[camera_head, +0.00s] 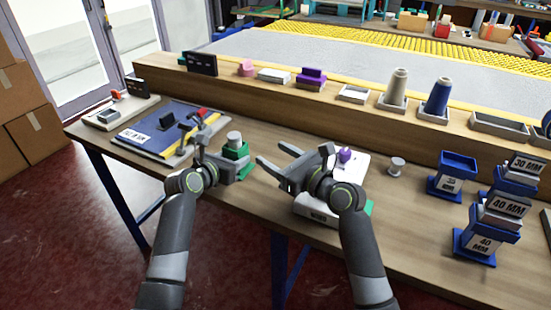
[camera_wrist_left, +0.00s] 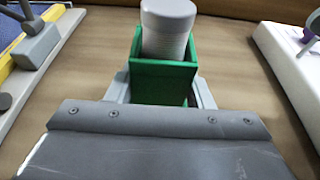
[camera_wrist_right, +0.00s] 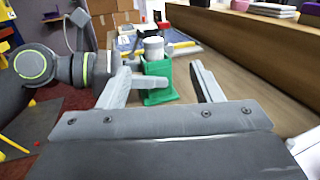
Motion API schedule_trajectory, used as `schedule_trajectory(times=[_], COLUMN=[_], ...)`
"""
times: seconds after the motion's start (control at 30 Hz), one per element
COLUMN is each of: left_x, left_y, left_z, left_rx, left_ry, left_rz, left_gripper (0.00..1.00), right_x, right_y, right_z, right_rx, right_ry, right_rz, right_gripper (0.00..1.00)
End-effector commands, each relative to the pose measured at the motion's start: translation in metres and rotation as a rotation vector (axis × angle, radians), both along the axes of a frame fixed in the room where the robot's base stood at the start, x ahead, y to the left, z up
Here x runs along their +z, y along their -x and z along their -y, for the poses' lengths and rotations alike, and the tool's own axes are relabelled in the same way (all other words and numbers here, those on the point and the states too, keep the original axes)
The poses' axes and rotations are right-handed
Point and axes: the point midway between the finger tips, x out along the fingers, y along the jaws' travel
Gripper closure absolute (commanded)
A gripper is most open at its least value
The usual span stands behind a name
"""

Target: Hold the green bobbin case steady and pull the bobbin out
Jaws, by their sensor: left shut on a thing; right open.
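The green bobbin case (camera_head: 236,153) stands upright on the table with the pale grey bobbin (camera_head: 234,138) sticking out of its top. My left gripper (camera_head: 238,172) is shut on the case low down; the case (camera_wrist_left: 150,84) and bobbin (camera_wrist_left: 167,30) also show in the left wrist view. My right gripper (camera_head: 277,162) is open and empty, to the right of the case. In the right wrist view, the case (camera_wrist_right: 158,84) and bobbin (camera_wrist_right: 154,48) appear beyond and between the open fingers (camera_wrist_right: 165,85). The bobbin's lower part is hidden inside the case.
A white device with a purple knob (camera_head: 346,155) stands right of my right gripper. A small grey spool (camera_head: 396,166) and blue labelled holders (camera_head: 453,174) stand farther right. A blue board (camera_head: 160,128) lies left. A raised wooden ledge (camera_head: 330,98) runs behind.

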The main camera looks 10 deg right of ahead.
Motion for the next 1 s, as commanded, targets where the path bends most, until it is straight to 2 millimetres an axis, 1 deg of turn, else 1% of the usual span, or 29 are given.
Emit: schedule_trajectory(times=[0.1, 0.23, 0.7, 0.83, 1.0], left_x=[0.0, 0.0, 0.0, 0.0, 0.0], left_y=[0.0, 0.0, 0.0, 0.0, 0.0], left_z=[0.0, 0.0, 0.0, 0.0, 0.0], left_rx=[0.0, 0.0, 0.0, 0.0, 0.0], left_ry=[-0.001, -0.001, 0.0, 0.0, 0.0], left_rz=[-0.001, -0.001, 0.0, 0.0, 0.0], left_gripper=[0.82, 0.82, 0.82, 0.82, 0.82], right_x=[-0.002, -0.002, -0.002, -0.002, -0.002], right_y=[0.004, -0.003, -0.064, -0.076, -0.085], right_z=[-0.006, -0.013, -0.062, -0.071, -0.078], right_rx=[0.032, 0.038, 0.036, 0.035, 0.034], right_ry=[-0.015, -0.018, -0.016, -0.017, -0.016], right_rz=[-0.018, -0.02, -0.021, -0.02, -0.02], right_gripper=[0.41, 0.41, 0.41, 0.41, 0.41])
